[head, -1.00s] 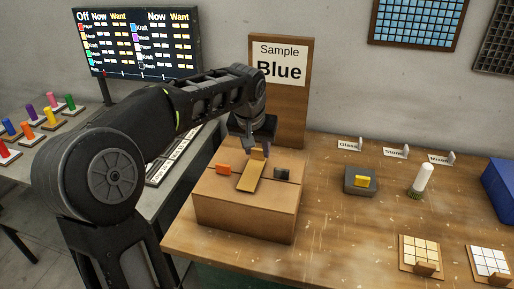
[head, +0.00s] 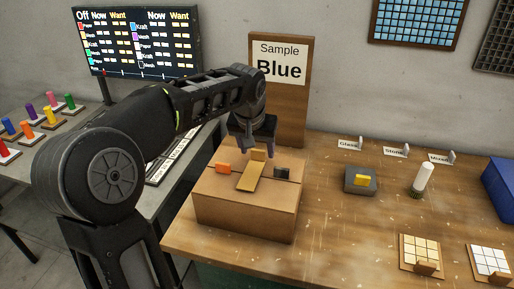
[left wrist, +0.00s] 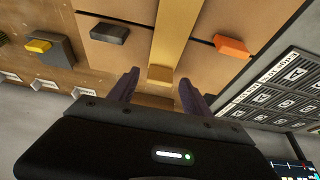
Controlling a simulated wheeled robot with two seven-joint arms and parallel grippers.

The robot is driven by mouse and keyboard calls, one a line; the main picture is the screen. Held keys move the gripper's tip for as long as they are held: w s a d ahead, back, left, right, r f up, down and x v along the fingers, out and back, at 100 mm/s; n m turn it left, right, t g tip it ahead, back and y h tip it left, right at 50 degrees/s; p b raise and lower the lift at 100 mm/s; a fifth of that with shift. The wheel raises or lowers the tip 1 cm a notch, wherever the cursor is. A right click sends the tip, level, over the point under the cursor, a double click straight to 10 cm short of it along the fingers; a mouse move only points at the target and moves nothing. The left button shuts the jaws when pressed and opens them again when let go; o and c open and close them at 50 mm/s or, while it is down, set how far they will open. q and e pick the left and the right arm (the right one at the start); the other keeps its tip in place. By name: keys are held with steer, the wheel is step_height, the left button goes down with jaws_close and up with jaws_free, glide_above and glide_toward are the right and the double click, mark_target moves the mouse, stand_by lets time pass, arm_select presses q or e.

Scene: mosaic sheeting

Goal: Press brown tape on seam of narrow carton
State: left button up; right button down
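The carton (head: 245,214) stands closed on the wooden bench. A strip of brown tape (head: 250,178) lies on its top, with a small raised tab (head: 258,155) at the far end. An orange block (head: 224,168) and a black block (head: 282,173) sit on the carton top beside the tape. My right gripper is not in view.
A sample board (head: 290,115) reading "Blue" stands behind the carton. To the right are a grey block with a yellow piece (head: 360,181), a white cylinder (head: 422,178), tile sheets (head: 419,249) and a blue box (head: 497,188). The bench front centre is clear.

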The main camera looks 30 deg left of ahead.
mark_target(254, 169)
arm_select(q)
steer(key=shift+r, duration=0.15)
steer(key=a+v, duration=0.1)
steer(key=v, duration=0.6)
steer(key=shift+d+r, duration=0.25)
steer(key=shift+d, duration=0.3)
steer(key=shift+s+f, duration=0.1)
steer(key=shift+s, duration=0.1)
stand_by(0.4)
